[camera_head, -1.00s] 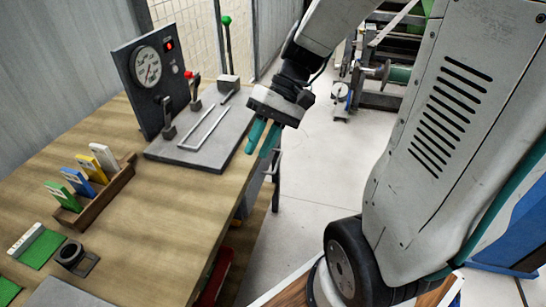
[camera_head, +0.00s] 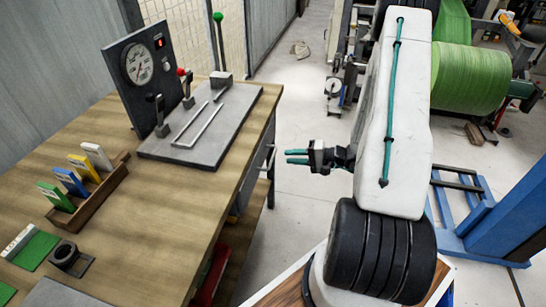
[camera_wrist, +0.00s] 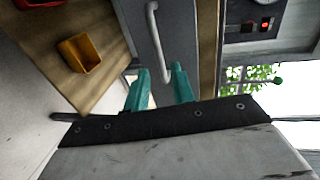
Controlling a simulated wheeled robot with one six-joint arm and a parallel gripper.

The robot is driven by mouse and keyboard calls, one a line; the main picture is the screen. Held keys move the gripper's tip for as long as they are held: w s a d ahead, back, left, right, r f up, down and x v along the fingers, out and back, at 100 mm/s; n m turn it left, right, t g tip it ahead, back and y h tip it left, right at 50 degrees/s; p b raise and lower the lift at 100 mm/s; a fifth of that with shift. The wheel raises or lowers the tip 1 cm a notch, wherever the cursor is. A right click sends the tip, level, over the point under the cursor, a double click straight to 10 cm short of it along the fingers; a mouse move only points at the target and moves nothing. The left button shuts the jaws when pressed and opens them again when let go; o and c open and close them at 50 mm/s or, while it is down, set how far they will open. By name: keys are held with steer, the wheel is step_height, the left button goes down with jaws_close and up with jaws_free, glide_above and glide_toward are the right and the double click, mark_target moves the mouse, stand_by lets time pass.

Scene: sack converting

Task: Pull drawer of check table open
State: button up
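The check table (camera_head: 150,215) has a wooden top and stands at the left in the head view. Its grey drawer front (camera_head: 248,187) is under the right edge, seen at a steep angle, with a light bar handle (camera_head: 270,160). My gripper (camera_head: 287,157) has teal fingers pointing left toward the handle.
A gauge panel (camera_head: 140,70), a grey plate with levers (camera_head: 235,110) and a card rack (camera_head: 95,200) are on the tabletop. A yellow bin (camera_wrist: 80,53) sits on a lower wooden shelf. A green roll machine (camera_head: 470,80) stands behind.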

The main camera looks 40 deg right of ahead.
mark_target(273, 155)
steer(key=x, duration=0.7)
steer(key=shift+w+a+f, duration=0.1)
steer(key=shift+w+a, duration=0.1)
steer(key=shift+w, duration=0.05)
jaws_close()
